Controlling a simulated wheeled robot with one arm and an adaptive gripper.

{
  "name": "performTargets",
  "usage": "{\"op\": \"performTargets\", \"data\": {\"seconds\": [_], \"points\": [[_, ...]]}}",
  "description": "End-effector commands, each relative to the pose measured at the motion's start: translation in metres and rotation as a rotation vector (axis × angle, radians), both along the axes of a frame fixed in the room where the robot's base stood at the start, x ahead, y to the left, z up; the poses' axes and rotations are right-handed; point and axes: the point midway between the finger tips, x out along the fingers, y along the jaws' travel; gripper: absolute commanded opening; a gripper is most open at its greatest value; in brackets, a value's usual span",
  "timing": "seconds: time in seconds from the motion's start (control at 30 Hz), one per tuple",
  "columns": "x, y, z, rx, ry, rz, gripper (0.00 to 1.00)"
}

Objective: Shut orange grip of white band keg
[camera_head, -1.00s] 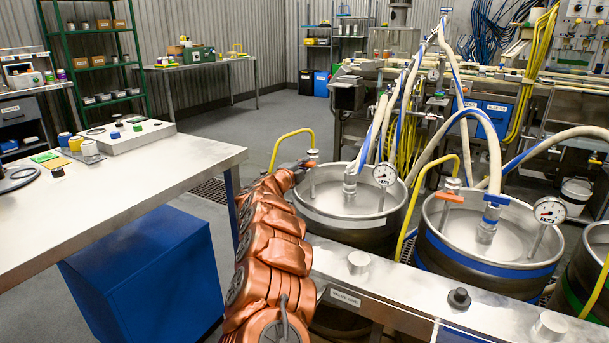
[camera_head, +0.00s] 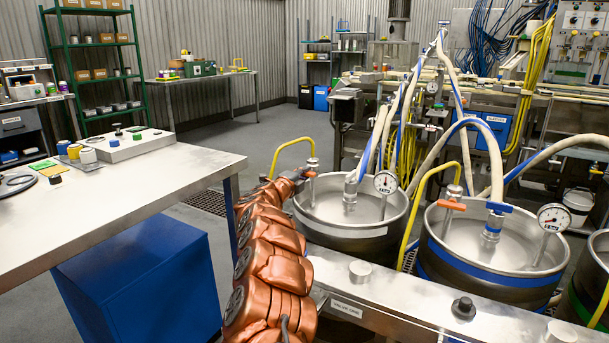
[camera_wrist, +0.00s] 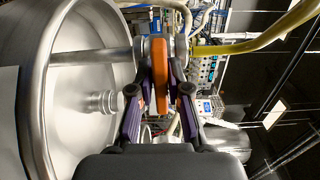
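The white band keg (camera_head: 345,229) is the steel keg left of centre in the head view, with a white band round its side. Its orange grip (camera_head: 310,174) sits on the valve at its left rim, under a yellow hose, partly hidden by my gripper. In the wrist view the orange grip (camera_wrist: 160,75) stands edge-on between the two purple fingers. My gripper (camera_wrist: 161,68) has its fingertips close on both sides of it and looks shut on it. The steel keg (camera_wrist: 90,75) fills the left of the wrist view, with the valve pipe running across it.
A blue band keg (camera_head: 490,262) with its own orange grip (camera_head: 451,205) stands to the right, and a green band keg (camera_head: 585,295) beyond it. A steel rail (camera_head: 400,287) runs in front of them. A metal table (camera_head: 130,193) lies left of my arm. Hoses hang above the kegs.

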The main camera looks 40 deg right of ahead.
Motion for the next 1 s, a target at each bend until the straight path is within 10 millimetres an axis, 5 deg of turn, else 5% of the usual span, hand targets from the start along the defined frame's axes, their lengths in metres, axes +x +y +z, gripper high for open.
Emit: {"op": "performTargets", "data": {"seconds": [0.17,0.67,1.0], "points": [[0.0,0.0,0.0,-0.001,0.001,0.0,0.38],[-0.003,0.006,0.0,0.0,0.001,-0.003,0.38],[-0.01,0.034,0.0,0.002,0.001,0.0,0.38]]}}
